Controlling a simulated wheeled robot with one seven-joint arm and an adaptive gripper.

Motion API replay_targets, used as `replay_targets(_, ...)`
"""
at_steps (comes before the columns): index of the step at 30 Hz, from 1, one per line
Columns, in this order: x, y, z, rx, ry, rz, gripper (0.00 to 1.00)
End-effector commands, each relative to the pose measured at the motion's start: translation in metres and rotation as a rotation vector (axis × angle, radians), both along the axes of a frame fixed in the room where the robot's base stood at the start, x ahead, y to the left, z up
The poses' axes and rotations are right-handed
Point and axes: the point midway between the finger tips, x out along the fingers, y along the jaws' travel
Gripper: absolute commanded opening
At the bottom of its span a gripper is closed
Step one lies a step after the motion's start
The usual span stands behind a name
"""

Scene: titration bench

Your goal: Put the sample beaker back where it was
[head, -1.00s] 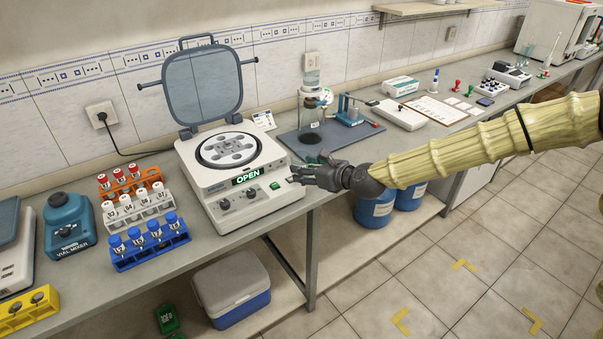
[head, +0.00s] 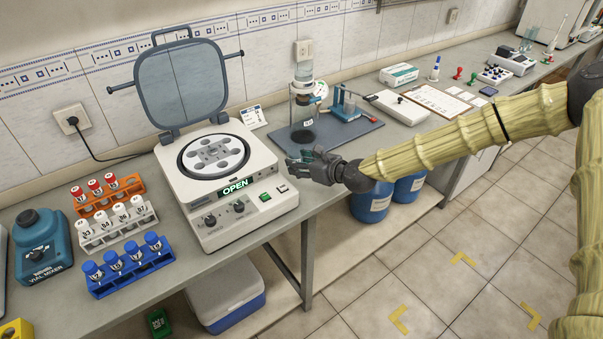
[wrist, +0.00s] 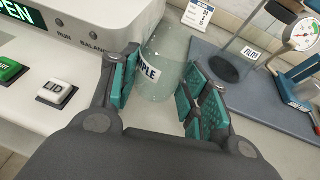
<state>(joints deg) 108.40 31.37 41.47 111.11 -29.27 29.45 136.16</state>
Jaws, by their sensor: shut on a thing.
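The sample beaker (wrist: 160,62) is clear glass with a white label, of which the letters "PLE" show in the wrist view. In the head view my gripper (head: 300,168) is by the bench's front edge, just right of the centrifuge (head: 235,200). The beaker is hard to make out there. I cannot tell whether its base touches the bench.
Right of the centrifuge, a blue-grey mat (head: 365,138) bears a filter flask (head: 302,108) and a blue pump stand (head: 343,108). The centrifuge lid (head: 182,85) stands open. Its LID button (wrist: 56,90) is close left of my gripper. Vial racks (head: 130,265) stand further left.

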Motion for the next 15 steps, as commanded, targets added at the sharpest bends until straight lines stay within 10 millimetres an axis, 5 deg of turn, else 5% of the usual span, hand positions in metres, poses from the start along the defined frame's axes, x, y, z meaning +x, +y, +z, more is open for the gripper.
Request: replay_targets(15, 0.002, -0.003, -0.045, -0.002, 0.005, -0.004, 0.20)
